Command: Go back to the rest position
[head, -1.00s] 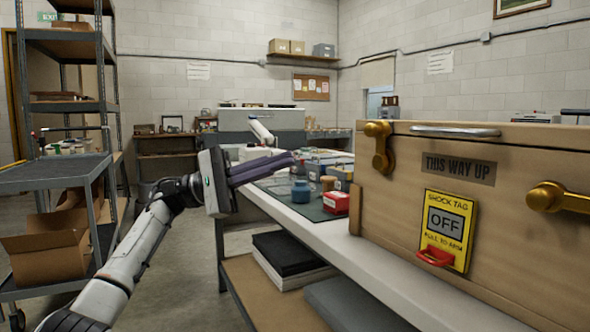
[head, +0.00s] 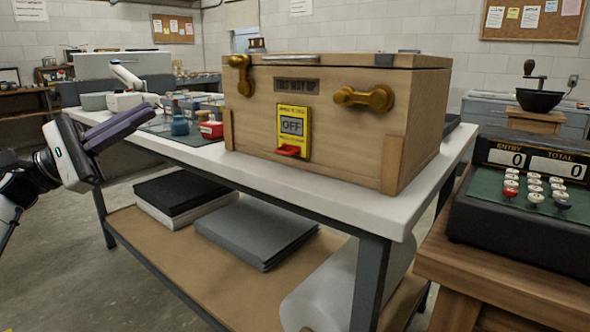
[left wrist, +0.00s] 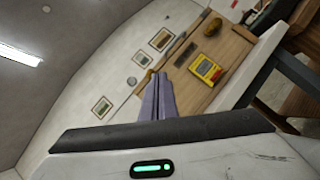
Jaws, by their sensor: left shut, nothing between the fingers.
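My left gripper (head: 128,124) is at the left of the head view, raised in front of the table's left end. Its two purple-grey fingers lie together, with nothing between them. In the left wrist view the closed fingers (left wrist: 157,97) point toward the wooden crate, apart from it. The tag also shows in the left wrist view (left wrist: 206,70). My right gripper is not in view.
The white-topped table (head: 270,178) has a lower shelf with grey and black slabs (head: 256,229) and a white roll. A counting machine (head: 525,200) stands on a wooden stand at the right. Small jars and boxes lie on a green mat left of the crate. Floor at the left is clear.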

